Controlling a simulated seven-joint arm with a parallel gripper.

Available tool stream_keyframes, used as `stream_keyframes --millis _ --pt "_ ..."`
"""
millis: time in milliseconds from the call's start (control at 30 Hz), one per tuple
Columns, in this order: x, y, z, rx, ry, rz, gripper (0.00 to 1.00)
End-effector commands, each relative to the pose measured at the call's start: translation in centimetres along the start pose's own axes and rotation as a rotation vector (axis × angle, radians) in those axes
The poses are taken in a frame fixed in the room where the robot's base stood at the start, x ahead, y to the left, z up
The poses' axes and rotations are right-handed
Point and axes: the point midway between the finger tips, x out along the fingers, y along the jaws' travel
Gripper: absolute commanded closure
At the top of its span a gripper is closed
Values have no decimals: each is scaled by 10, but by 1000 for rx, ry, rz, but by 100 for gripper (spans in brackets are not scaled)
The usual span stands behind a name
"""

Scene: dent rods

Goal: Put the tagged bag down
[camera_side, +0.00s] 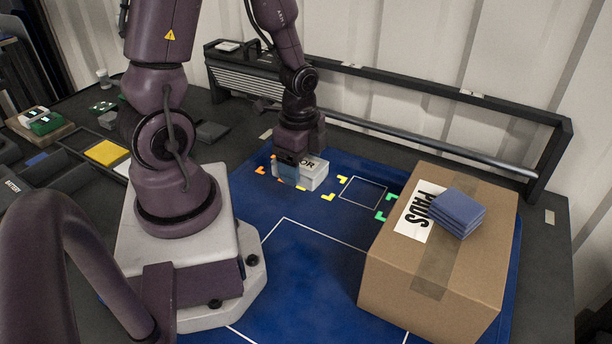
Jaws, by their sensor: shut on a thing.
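My gripper (299,156) points down at the far side of the blue mat and is shut. It is at a small light-grey box (316,177) with dark lettering ending in "OR". The gripper covers the box's left and back parts. A small patch of blue and orange shows just under the jaws. The thing between the jaws is mostly hidden, and I cannot make out a bag or a tag for sure. I cannot tell whether the box rests on the mat or is just above it.
Orange and yellow corner marks lie around the grey box. A white-outlined square (363,193) to its right is empty, with yellow and green marks. A cardboard carton (440,270) with blue pads (458,212) stands at right. A dark rail runs behind. Trays lie at left.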

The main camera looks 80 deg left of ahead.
Motion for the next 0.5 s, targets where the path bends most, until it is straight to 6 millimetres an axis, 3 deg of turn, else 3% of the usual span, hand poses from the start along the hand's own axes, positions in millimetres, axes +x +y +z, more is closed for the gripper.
stream_keyframes --millis 133,300,400,500 --pt "19 -26 37 -121 -1 4 59" --pt "37 -57 73 -138 0 1 59" --pt "41 -72 79 -76 0 -2 59" --pt "48 -75 78 -31 0 3 59"
